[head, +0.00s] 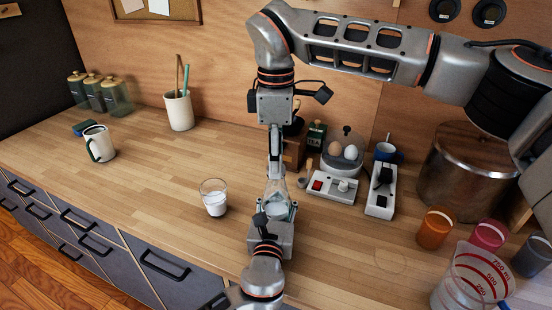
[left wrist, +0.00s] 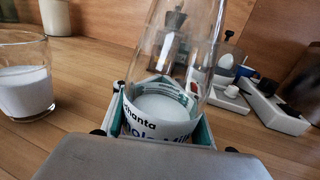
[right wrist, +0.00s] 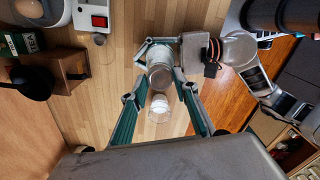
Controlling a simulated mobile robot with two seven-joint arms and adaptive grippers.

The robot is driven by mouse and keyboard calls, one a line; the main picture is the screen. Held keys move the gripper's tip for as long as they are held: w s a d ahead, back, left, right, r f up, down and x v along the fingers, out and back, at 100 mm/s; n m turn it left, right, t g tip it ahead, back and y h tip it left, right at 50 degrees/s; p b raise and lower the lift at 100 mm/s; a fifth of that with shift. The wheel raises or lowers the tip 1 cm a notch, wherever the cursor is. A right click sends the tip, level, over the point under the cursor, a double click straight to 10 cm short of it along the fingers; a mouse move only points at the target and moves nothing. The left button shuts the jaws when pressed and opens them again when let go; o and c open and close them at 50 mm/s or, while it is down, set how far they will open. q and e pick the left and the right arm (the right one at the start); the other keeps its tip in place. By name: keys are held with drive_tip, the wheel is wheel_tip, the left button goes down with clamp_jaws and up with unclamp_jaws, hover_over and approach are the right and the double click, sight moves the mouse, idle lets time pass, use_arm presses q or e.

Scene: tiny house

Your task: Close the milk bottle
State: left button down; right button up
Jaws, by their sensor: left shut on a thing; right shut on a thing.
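The clear glass milk bottle (left wrist: 185,45), with a printed label and some milk low inside, stands upright between the fingers of my left gripper (left wrist: 160,118), which is shut on it. In the head view the bottle (head: 278,188) is over the counter, with my left gripper (head: 271,212) around its lower part. My right gripper (head: 275,172) points down from above at the bottle's top. In the right wrist view a round grey cap (right wrist: 160,77) is between the tips of my right gripper (right wrist: 162,82), in line with the bottle. I cannot tell whether the cap touches the mouth.
A glass of milk (head: 214,200) stands left of the bottle. An egg cooker (head: 342,158), a power strip (head: 380,192) and a large pot (head: 465,170) stand to the right, with coloured cups and a measuring jug (head: 468,278). The counter's left part is mostly clear.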

drive_tip(key=m, duration=0.5)
drive_tip(key=shift+m, duration=0.3)
drive_tip(key=m, duration=0.5)
drive_tip(key=o, duration=0.7)
drive_tip(key=shift+c, duration=0.2)
drive_tip(key=shift+r, duration=2.2)
drive_tip(key=shift+c, duration=0.4)
